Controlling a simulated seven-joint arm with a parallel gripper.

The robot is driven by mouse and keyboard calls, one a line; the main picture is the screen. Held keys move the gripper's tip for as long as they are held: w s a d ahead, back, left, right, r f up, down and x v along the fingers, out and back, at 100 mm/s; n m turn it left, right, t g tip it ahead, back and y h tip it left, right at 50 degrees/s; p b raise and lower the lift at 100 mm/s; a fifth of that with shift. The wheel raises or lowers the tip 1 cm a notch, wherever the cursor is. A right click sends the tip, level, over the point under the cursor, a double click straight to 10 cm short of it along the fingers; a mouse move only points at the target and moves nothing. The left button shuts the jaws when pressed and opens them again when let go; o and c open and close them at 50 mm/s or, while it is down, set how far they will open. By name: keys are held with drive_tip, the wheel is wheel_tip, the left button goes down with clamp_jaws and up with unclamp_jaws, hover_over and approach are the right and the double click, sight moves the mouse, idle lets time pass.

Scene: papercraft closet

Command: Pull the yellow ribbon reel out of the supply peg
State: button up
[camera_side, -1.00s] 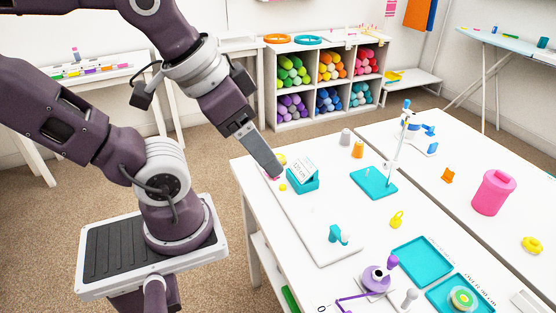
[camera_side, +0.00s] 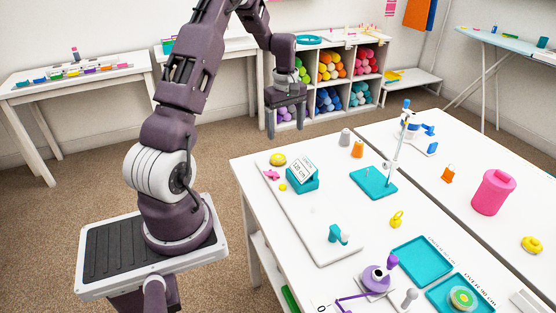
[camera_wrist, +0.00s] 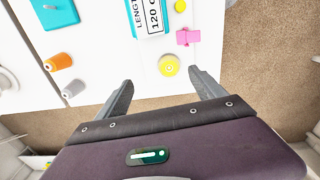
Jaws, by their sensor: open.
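A round yellow reel (camera_side: 277,159) sits at the far-left corner of the white board (camera_side: 312,232). It also shows in the wrist view (camera_wrist: 169,66), below the pink piece, with a paler centre. I cannot make out a peg under it. My gripper (camera_side: 286,128) is open and empty, raised beyond the far-left table corner. In the wrist view, the open fingers (camera_wrist: 160,84) are spread wide, with the reel ahead of them and not touching it.
A pink piece (camera_side: 271,175), a small yellow knob (camera_side: 283,187) and a teal block with a "120 cm" card (camera_side: 303,180) stand close by the reel. Grey (camera_side: 345,137) and orange (camera_side: 357,149) spools stand to the right. The floor left of the table is clear.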

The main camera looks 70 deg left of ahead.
drive_tip(key=n, duration=0.2)
hover_over(277, 157)
wheel_tip(277, 157, down, 4)
drive_tip(key=f, duration=0.1)
drive_tip(key=shift+m, duration=0.3)
wheel_tip(277, 157, down, 6)
drive_tip(key=shift+w+a+f, duration=0.1)
drive_tip(key=shift+c, duration=0.5)
drive_tip(key=c, duration=1.3)
wheel_tip(277, 157, up, 13)
drive_tip(key=shift+r, duration=0.1)
drive_tip(key=shift+c, duration=0.2)
drive_tip(key=shift+r, duration=0.15)
